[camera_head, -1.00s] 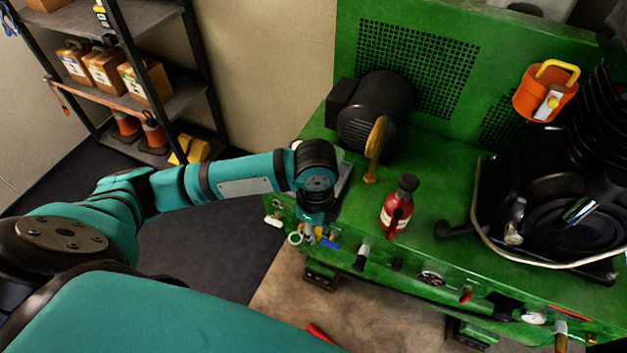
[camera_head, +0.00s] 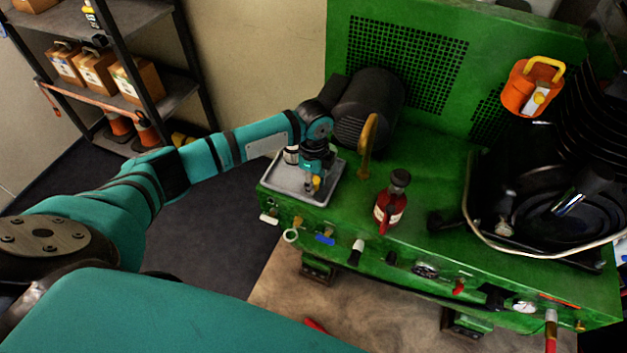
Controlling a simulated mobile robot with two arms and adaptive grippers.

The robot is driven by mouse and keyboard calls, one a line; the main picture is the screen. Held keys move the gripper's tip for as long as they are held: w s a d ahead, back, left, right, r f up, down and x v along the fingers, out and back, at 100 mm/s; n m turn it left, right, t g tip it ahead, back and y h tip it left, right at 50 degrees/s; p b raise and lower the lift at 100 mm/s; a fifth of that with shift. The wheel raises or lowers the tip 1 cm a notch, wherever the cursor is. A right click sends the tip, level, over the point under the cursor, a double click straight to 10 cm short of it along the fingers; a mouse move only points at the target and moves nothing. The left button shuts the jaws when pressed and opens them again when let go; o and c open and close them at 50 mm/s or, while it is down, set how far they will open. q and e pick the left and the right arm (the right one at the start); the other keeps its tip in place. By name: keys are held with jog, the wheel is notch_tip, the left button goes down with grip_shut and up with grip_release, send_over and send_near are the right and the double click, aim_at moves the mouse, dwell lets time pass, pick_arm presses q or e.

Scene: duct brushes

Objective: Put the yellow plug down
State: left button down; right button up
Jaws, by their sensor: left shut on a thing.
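My left arm reaches in from the left, and its gripper (camera_head: 312,187) points down over the grey tray (camera_head: 275,184) on the left end of the green machine. The gripper is shut on the small yellow plug (camera_head: 317,182), which shows at its fingertips. The plug is over the tray's front right part. I cannot tell whether it touches the tray floor. The fingers hide part of the plug. My right gripper is not in view.
A red bottle (camera_head: 389,204) and an upright brass handle (camera_head: 367,146) stand right of the tray. A black motor (camera_head: 368,107) is behind it. Knobs and a gauge (camera_head: 425,269) line the machine's front edge. An orange container (camera_head: 530,90) sits at the back right.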

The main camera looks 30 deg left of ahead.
aim_at(314, 179)
pick_arm(q)
jog(key=shift+f, duration=0.25)
jog(key=shift+f, duration=0.1)
jog(key=c, duration=1.4)
grip_release()
notch_tip(314, 179, up, 12)
jog(key=shift+r, duration=0.15)
jog(key=shift+d, duration=0.1)
